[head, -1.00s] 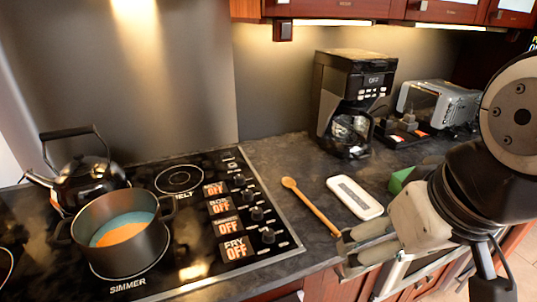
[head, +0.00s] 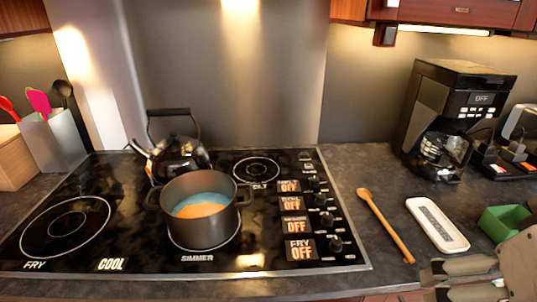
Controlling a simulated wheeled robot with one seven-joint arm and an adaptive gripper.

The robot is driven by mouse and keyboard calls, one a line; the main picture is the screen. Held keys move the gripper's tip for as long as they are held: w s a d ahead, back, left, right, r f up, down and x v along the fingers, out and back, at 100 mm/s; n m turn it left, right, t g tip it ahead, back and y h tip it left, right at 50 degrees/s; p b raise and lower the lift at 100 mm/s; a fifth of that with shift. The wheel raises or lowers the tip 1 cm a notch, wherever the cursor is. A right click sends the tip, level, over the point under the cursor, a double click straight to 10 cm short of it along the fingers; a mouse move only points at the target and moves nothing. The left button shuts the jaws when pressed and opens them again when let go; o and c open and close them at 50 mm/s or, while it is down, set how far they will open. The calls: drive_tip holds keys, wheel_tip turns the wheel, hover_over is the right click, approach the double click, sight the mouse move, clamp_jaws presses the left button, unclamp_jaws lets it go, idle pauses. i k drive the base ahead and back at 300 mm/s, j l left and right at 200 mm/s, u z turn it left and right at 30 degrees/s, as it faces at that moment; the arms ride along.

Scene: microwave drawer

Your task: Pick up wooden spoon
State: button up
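The wooden spoon (head: 387,227) lies on the dark countertop, just right of the stovetop. Its bowl end points to the back and its handle runs toward the front edge. My gripper (head: 430,282) is at the lower right, near the front edge of the counter. Its fingertips are to the right of and in front of the handle's end, apart from the spoon as far as I can see. The fingers show a gap between them and hold nothing visible. Part of the gripper is cut off by the bottom of the picture.
A white tray (head: 437,224) lies right of the spoon, with a green container (head: 500,222) beyond it. A coffee maker (head: 455,120) stands behind. A pot (head: 202,225) and a black kettle (head: 180,152) are on the stovetop (head: 110,240). A utensil holder (head: 52,142) stands at left.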

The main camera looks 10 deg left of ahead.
sight(364, 194)
drive_tip(key=i+l+u, duration=0.1)
drive_tip(key=l, duration=0.25)
drive_tip(key=i+l+u, duration=0.15)
drive_tip(key=l, duration=0.25)
drive_tip(key=i+l+u, duration=0.1)
drive_tip(key=l, duration=0.3)
drive_tip(key=i+l+u, duration=0.15)
drive_tip(key=l, duration=0.25)
drive_tip(key=i, duration=0.05)
